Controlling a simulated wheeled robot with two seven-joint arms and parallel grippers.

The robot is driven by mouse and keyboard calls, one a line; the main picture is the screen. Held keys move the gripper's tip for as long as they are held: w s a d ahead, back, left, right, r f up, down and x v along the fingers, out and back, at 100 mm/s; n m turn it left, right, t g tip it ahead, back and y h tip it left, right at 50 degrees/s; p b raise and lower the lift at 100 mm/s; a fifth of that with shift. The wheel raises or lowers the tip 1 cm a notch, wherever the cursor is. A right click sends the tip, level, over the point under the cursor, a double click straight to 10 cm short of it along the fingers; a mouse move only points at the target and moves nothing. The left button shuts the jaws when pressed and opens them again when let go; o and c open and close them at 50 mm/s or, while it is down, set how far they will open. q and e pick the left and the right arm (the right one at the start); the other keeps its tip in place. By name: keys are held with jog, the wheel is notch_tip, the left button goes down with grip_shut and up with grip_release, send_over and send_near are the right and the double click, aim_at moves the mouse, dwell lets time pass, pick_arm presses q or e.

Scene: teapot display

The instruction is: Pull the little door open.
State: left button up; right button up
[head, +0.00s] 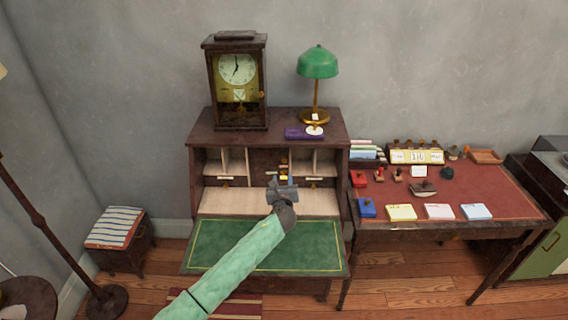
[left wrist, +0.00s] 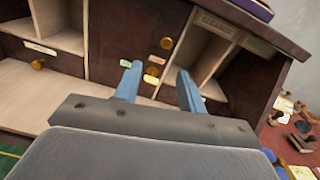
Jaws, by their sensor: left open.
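The little door (left wrist: 122,32) is a dark brown panel in the middle of the open writing desk, between pale pigeonholes, and appears shut. It also shows in the head view (head: 262,162). A round brass knob (left wrist: 166,43) and small labels sit on the central front, with more brass lower down, partly between my fingers. My left gripper (left wrist: 157,72) has its two blue fingers apart and empty, pointing at this front. In the head view my left gripper (head: 283,184) is just before the central part and hides some of it. My right gripper is not in view.
The desk's green fold-down leaf (head: 220,245) lies open below my arm. A clock (head: 237,85), a green lamp (head: 317,65) and a purple box (head: 298,134) stand on top. A red-topped table (head: 480,190) with stamps and pads is at the right.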

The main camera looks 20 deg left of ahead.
aim_at(284, 161)
pick_arm(q)
jog(key=shift+m+t, duration=0.4)
jog(key=shift+m, duration=0.5)
jog(key=shift+d+r+p+x, duration=0.15)
jog(key=shift+p+x, duration=0.2)
jog(key=shift+x, duration=1.25)
jog(key=shift+r+p+x, duration=0.2)
jog(key=shift+p+x, duration=0.15)
jog(key=shift+x, duration=1.3)
jog(key=shift+d+r+p+x, duration=0.15)
jog(key=shift+p+x, duration=0.2)
jog(key=shift+x, duration=1.25)
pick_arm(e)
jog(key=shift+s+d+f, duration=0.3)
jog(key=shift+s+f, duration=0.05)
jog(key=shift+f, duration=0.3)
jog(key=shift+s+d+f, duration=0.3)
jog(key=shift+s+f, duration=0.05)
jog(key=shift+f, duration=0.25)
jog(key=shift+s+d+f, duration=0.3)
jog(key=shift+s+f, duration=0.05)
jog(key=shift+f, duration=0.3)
pick_arm(q)
grip_shut()
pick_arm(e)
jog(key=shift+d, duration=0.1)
